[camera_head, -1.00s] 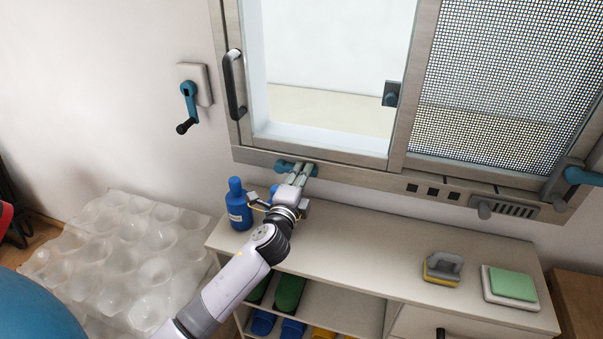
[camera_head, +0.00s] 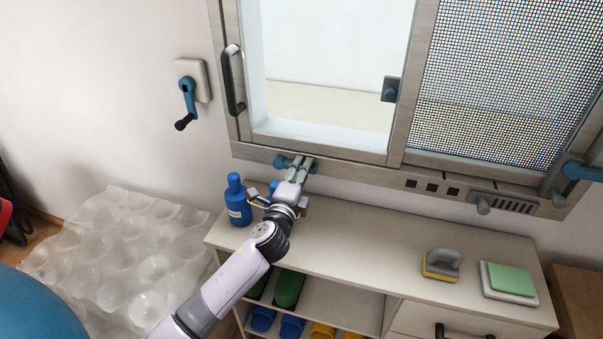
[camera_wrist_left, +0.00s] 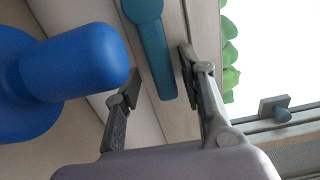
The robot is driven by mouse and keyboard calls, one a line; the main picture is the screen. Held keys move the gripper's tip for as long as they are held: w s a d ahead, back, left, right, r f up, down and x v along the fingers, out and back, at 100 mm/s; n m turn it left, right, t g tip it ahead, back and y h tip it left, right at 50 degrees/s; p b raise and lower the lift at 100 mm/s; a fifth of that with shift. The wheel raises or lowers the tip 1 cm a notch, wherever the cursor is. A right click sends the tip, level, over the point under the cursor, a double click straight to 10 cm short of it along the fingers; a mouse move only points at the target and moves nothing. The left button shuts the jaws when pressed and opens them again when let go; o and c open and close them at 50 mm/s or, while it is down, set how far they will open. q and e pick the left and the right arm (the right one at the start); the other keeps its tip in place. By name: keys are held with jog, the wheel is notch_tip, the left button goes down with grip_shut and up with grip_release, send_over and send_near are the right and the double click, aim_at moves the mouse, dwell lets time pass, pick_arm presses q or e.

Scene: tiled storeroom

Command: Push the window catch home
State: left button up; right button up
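A teal catch lever (camera_head: 283,162) sits on the lower rail of the window frame (camera_head: 330,158). It also shows in the left wrist view (camera_wrist_left: 152,55), its free end pointing down between my fingers. My left gripper (camera_head: 301,167) is at the rail, just right of the lever's visible part; the fingers hide the rest. In the left wrist view my left gripper (camera_wrist_left: 161,70) is open, with one finger on each side of the lever and a gap to the left finger. Whether the right finger touches the lever, I cannot tell. My right gripper is not in view.
A blue bottle (camera_head: 238,202) stands close left of my left gripper on the shelf top (camera_head: 370,235). A teal crank (camera_head: 188,92) is on the wall. A sponge block (camera_head: 442,265) and green pad (camera_head: 511,279) lie right. The middle of the shelf top is clear.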

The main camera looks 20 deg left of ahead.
pick_arm(q)
jog(key=s, duration=0.7)
jog(key=shift+s+a, duration=0.2)
jog(key=shift+s, duration=0.1)
dwell(0.4)
